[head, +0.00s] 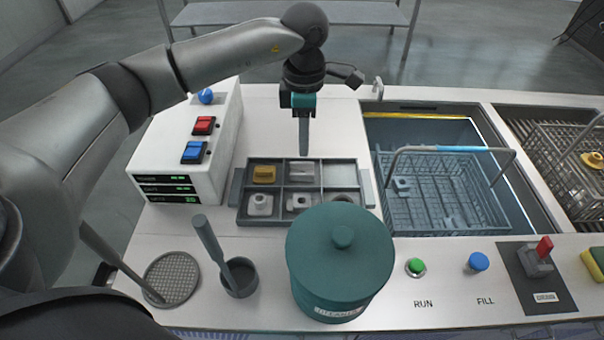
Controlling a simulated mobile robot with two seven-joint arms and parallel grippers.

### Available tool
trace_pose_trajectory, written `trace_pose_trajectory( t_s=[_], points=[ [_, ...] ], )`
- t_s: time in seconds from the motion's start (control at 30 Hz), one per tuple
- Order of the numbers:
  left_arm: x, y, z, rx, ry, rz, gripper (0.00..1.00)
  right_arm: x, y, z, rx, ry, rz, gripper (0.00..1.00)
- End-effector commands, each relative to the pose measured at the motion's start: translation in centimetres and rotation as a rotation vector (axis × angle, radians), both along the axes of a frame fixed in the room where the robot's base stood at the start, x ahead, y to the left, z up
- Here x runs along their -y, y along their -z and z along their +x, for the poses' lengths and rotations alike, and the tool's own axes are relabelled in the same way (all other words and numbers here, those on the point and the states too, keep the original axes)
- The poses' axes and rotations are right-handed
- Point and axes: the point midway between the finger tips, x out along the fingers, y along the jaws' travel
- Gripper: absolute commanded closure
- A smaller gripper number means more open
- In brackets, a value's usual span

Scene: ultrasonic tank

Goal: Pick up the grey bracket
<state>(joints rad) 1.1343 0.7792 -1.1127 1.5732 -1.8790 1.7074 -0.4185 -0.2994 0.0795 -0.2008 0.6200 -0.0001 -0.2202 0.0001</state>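A divided grey tray (242,207) sits on the counter. A grey block-like part, which looks like the bracket (301,173), lies in its back middle compartment. My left gripper (304,152) points down, its tips just above and behind that part in the picture. Its fingers overlap from this angle, so their opening is unclear; nothing shows held below them. A yellow part (264,174) lies in the back left compartment. Pale parts lie in the front left (260,204) and front middle (299,203) compartments. The front right compartment is partly hidden by the canister. My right gripper is out of view.
A green lidded canister (340,255) stands close in front of the tray. A white control box (190,165) is to the left. A wire basket (440,205) sits in the tank at right, with a small part inside. A cup (239,280) with a handled tool stands front left.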

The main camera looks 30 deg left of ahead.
Motion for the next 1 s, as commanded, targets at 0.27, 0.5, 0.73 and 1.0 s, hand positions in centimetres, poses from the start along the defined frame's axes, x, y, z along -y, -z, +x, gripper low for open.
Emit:
trace_pose_trajectory(
  t_s=[0.27, 0.5, 0.73, 1.0],
  points=[
    [0.0, 3.2, 0.0, 0.000, 0.000, 0.000, 0.76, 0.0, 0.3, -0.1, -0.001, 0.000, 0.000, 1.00],
    [-0.1, 5.2, -0.4, -0.003, 0.000, 0.000, 0.76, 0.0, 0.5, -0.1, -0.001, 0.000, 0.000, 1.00],
    [-0.2, 8.3, -0.5, -0.002, 0.000, 0.000, 0.76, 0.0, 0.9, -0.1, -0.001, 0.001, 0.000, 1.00],
    [-0.2, 8.4, -0.5, 0.000, 0.001, -0.001, 0.80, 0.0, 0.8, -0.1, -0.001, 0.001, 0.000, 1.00]
  ],
)
